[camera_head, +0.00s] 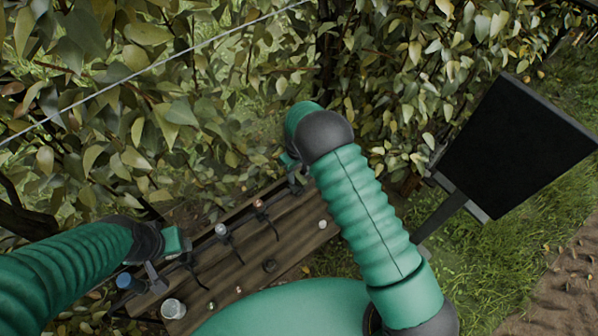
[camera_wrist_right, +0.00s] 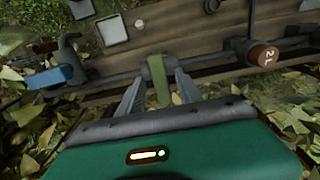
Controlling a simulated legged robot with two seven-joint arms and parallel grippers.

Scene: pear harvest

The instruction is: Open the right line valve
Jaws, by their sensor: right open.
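An olive-green lever (camera_wrist_right: 158,80) sits on a dark pipe (camera_wrist_right: 105,70) in the right wrist view. My right gripper (camera_wrist_right: 160,90) is open, with one finger on each side of this lever. Whether the fingers touch it cannot be told. In the head view my right gripper (camera_head: 294,178) is at the far end of the wooden board, partly hidden by my arm. I cannot tell from any label whether this lever is the right line valve. My left gripper (camera_head: 152,272) is low at the left, near a blue cap (camera_head: 125,281); its jaw opening is unclear.
The wooden board (camera_head: 250,245) carries small fittings and a white cup (camera_head: 173,308). The wrist view shows a blue handle (camera_wrist_right: 50,77) left of the lever and a brown-red marked cap (camera_wrist_right: 263,55) right of it. Leafy branches and a wire (camera_head: 150,68) are behind. A black panel (camera_head: 515,145) stands right.

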